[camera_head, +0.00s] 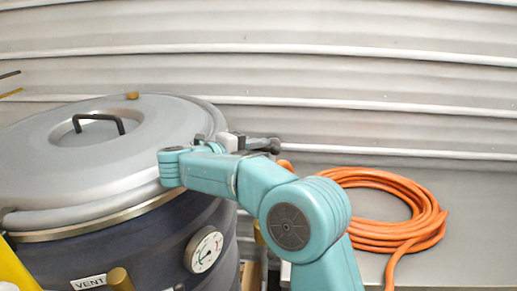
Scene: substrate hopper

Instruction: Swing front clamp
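A round grey lid (120,150) with a black handle (98,123) sits on a dark drum-shaped hopper (140,240). A brass-coloured band (95,222) runs around the rim under the lid. My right arm comes in from the bottom and bends left across the hopper's right side. My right gripper (262,145) shows small and dark beyond the forearm, by the lid's right edge. Its fingers are partly hidden, so I cannot tell if they are open or touch anything. I cannot make out the front clamp for certain. My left gripper is not in view.
A pressure gauge (204,249) and a VENT label (88,283) are on the hopper's front, with a brass knob (120,279) nearby. A coiled orange hose (425,215) lies on a grey bench (470,250) at right. A ribbed wall (350,80) stands behind.

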